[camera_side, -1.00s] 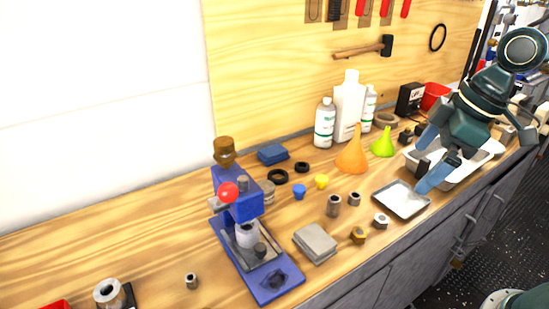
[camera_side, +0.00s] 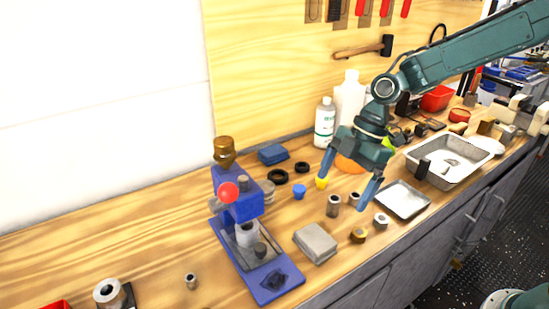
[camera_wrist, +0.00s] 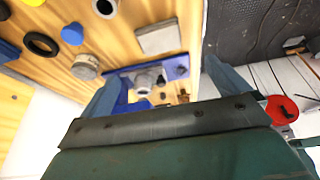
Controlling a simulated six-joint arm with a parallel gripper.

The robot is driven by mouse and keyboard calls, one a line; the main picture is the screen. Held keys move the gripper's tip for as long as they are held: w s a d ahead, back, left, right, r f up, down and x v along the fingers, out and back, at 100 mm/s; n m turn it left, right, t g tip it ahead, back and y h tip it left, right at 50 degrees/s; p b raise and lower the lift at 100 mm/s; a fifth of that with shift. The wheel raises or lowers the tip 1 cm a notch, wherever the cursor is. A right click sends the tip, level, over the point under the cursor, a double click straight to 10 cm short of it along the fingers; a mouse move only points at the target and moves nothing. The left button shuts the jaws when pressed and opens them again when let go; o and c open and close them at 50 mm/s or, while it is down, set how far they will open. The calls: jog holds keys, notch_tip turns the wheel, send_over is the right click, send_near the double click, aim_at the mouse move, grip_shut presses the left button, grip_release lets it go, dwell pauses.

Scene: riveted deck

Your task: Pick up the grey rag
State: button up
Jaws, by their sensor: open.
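The grey rag (camera_side: 315,243) is a folded, flat square lying on the wooden bench, just right of the blue press. It also shows in the wrist view (camera_wrist: 158,37), above the gap between my fingers. My gripper (camera_side: 346,192) is open and empty, above the bench and up and to the right of the rag in the side view. It does not touch the rag. In the wrist view my two fingers (camera_wrist: 168,88) stand wide apart at left and right of the press.
The blue press (camera_side: 250,240) with a red knob stands left of the rag. Metal bushings (camera_side: 333,206) and a brass nut (camera_side: 358,236) stand to its right. A shallow tray (camera_side: 402,199) and a deep metal pan (camera_side: 455,165) lie further right. Bottles (camera_side: 325,123) stand behind.

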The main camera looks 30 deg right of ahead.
jog(key=shift+w+a+f, duration=0.1)
jog(key=shift+w+f, duration=0.05)
jog(key=shift+f, duration=0.1)
jog(key=shift+f, duration=0.1)
send_over(316, 237)
jog(key=d, duration=0.2)
jog(key=shift+d+f, duration=0.15)
jog(key=shift+f, duration=3.7)
jog(key=shift+x, duration=2.6)
jog(key=shift+c, duration=0.4)
jog(key=c, duration=0.8)
